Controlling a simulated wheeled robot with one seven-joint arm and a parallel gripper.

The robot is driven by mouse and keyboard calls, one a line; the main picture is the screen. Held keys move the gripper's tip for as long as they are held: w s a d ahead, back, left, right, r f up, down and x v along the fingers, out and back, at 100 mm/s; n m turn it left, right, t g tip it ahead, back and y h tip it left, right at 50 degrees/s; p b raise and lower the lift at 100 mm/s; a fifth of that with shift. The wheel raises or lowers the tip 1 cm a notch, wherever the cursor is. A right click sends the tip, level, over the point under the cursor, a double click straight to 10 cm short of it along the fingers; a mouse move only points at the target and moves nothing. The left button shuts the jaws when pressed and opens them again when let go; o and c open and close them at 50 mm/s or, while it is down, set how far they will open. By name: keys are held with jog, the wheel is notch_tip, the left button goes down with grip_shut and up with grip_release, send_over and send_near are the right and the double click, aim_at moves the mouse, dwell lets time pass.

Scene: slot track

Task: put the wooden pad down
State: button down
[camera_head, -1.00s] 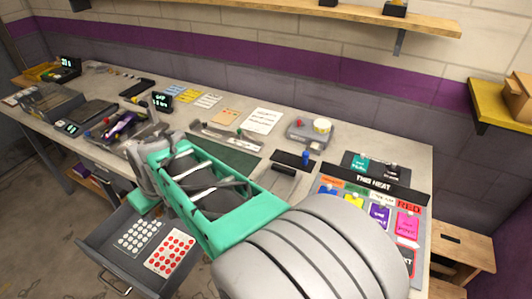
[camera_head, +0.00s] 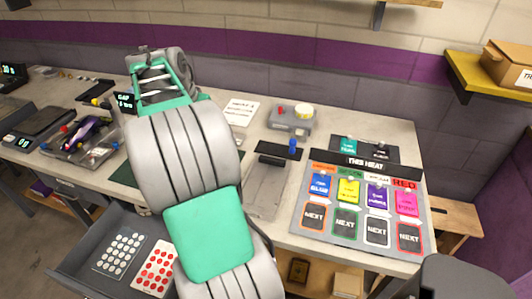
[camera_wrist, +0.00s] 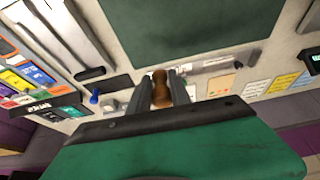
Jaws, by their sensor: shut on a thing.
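The wooden pad (camera_wrist: 160,88) shows in the wrist view as a small brown, rounded, knob-like piece. My gripper (camera_wrist: 161,84) is shut on it, with one dark finger on either side. Its underside and far end are hidden, and I cannot tell whether it touches the bench. In the head view my arm reaches over the workbench and hides the gripper and the pad.
A dark green mat (camera_wrist: 190,30) lies on the workbench (camera_head: 345,126). A grey device (camera_head: 291,121) stands at the back. A board of coloured cards (camera_head: 366,208) lies at the right. An open drawer (camera_head: 90,235) juts out below.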

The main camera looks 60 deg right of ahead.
jog(key=s+d+f+m+g, duration=0.1)
jog(key=s+d+m+g, duration=0.1)
jog(key=s+d+m, duration=0.3)
send_over(269, 146)
jog(key=a, duration=0.2)
jog(key=f, duration=1)
jog(key=shift+d+f+b, duration=0.1)
jog(key=shift+d+b, duration=0.15)
jog(key=shift+b, duration=0.15)
notch_tip(269, 146, down, 3)
jog(key=shift+w+r, duration=0.15)
jog(key=shift+r, duration=0.05)
jog(key=shift+f, duration=0.1)
jog(key=shift+f, duration=0.2)
jog(key=c, duration=1.2)
grip_release()
jog(key=shift+r, duration=0.1)
